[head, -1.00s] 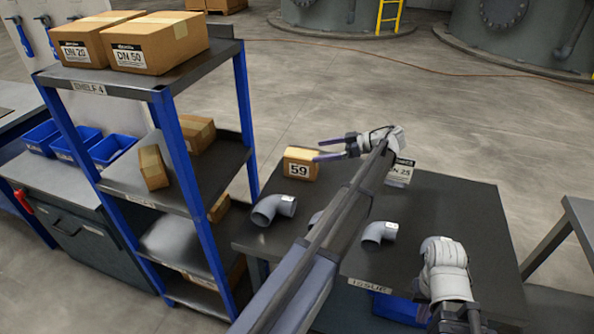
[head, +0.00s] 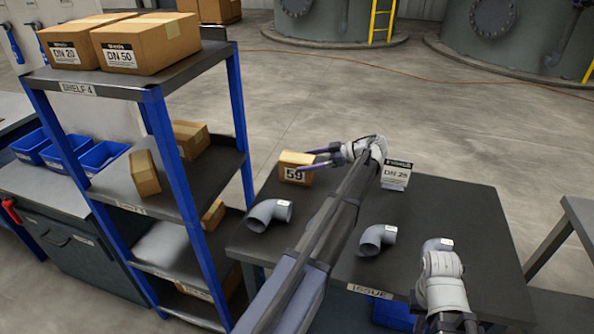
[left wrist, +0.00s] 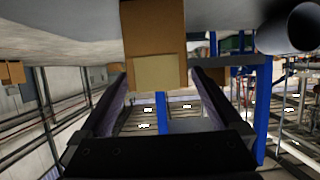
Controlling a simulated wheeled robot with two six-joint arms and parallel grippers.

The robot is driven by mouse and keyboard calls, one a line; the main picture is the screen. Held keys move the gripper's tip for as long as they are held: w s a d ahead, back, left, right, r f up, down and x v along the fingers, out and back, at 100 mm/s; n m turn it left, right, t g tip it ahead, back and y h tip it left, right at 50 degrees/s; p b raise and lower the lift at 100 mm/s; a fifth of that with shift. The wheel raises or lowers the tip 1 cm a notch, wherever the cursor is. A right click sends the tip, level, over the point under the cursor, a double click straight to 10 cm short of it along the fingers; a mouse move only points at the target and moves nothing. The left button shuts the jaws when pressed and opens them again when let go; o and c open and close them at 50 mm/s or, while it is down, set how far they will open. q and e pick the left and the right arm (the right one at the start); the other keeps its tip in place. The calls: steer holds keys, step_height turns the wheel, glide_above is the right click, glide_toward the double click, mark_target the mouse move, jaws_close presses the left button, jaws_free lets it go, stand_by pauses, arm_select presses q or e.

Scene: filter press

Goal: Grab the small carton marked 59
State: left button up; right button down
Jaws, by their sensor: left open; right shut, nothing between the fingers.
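The small carton marked 59 (head: 293,175) stands on the far left part of the dark table, its label facing me. My left gripper (head: 308,160) is open and reaches in from the right, its fingertips at the carton's upper right. In the left wrist view the brown carton (left wrist: 155,35), with a pale tape strip, lies straight ahead, lined up between the two open fingers (left wrist: 160,88). I cannot tell whether the fingers touch it.
Grey pipe elbows (head: 270,214) and (head: 377,239) lie on the table (head: 455,205). A blue-framed shelf (head: 160,140) with cartons stands left of the table.

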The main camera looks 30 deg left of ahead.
mark_target(297, 163)
arm_select(q)
steer(key=b+x, duration=0.1)
steer(key=x, duration=0.3)
steer(key=shift+a+f+b, duration=0.2)
steer(key=shift+f+b, duration=0.05)
steer(key=shift+b, duration=0.1)
steer(key=shift+r, duration=0.1)
jaws_close()
stand_by(0.3)
